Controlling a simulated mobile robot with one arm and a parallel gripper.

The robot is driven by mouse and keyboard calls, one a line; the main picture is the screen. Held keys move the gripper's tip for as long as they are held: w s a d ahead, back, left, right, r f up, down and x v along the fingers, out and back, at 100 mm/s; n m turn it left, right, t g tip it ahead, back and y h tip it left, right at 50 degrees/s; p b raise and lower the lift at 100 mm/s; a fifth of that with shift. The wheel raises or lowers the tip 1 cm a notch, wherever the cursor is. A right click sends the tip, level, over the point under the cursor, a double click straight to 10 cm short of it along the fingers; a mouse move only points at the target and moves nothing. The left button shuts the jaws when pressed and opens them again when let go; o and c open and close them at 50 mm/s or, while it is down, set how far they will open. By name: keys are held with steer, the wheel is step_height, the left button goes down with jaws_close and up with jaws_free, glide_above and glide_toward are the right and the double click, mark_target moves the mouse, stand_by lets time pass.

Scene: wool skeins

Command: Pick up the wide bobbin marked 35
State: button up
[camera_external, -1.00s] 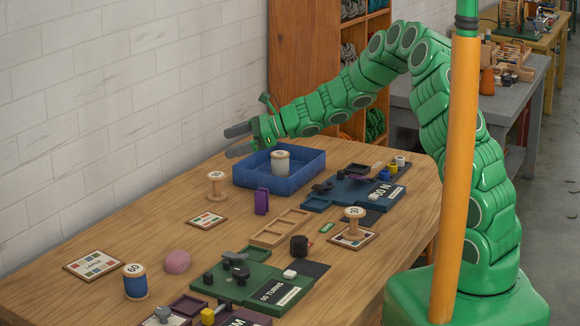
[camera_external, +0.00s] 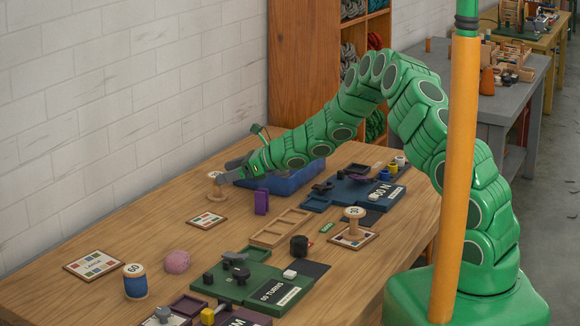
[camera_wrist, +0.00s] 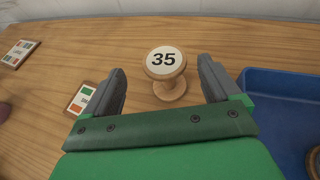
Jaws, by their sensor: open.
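The bobbin marked 35 (camera_wrist: 165,64) stands upright on the wooden table in the wrist view, with a pale round top and a light wood spool. It is also in the external view (camera_external: 214,179), to the left of the blue tray, partly covered by my gripper. My gripper (camera_wrist: 163,82) is open and empty, its two dark fingers on either side of the bobbin in the wrist picture. In the external view my gripper (camera_external: 229,173) is low over the table at the bobbin. I cannot tell whether a finger touches it.
The blue tray (camera_wrist: 268,84) stands close on the right in the wrist view. A small label card (camera_external: 208,220) lies in front of the bobbin, and a purple block (camera_external: 261,201) stands nearby. A bobbin marked 60 (camera_external: 135,281) and a pink ball (camera_external: 177,261) are farther forward.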

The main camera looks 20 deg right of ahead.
mark_target(215, 174)
steer(key=shift+w+x, duration=0.25)
steer(key=shift+x, duration=2.3)
steer(key=shift+d, duration=0.15)
steer(key=c, duration=1.1)
steer(key=shift+r, duration=0.15)
steer(key=shift+c, duration=0.2)
